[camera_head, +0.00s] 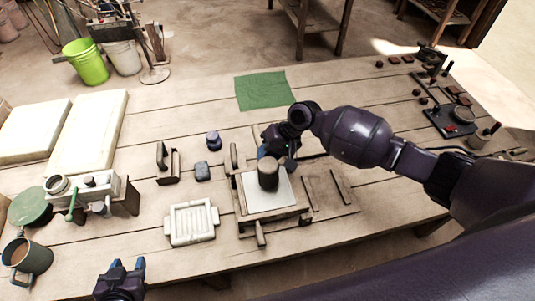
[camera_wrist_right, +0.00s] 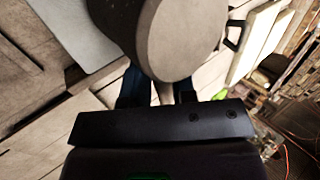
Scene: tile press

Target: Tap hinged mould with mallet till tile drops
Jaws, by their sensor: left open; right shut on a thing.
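The mallet's dark round head (camera_head: 268,173) is over the pale plate of the mould (camera_head: 283,196), which sits in a wooden frame with a handle at its front. Whether the head touches the plate, I cannot tell. My right gripper (camera_head: 275,150) is behind the mallet, shut on its handle. The right wrist view shows the mallet head (camera_wrist_right: 185,35) large, its short handle between the fingers (camera_wrist_right: 160,92), and part of the pale plate (camera_wrist_right: 85,30). My left gripper (camera_head: 121,275) is open and empty at the table's front edge. I see no tile.
A green cloth (camera_head: 263,90) lies at the back. A mug (camera_head: 28,258) and a white apparatus (camera_head: 88,190) stand at left.

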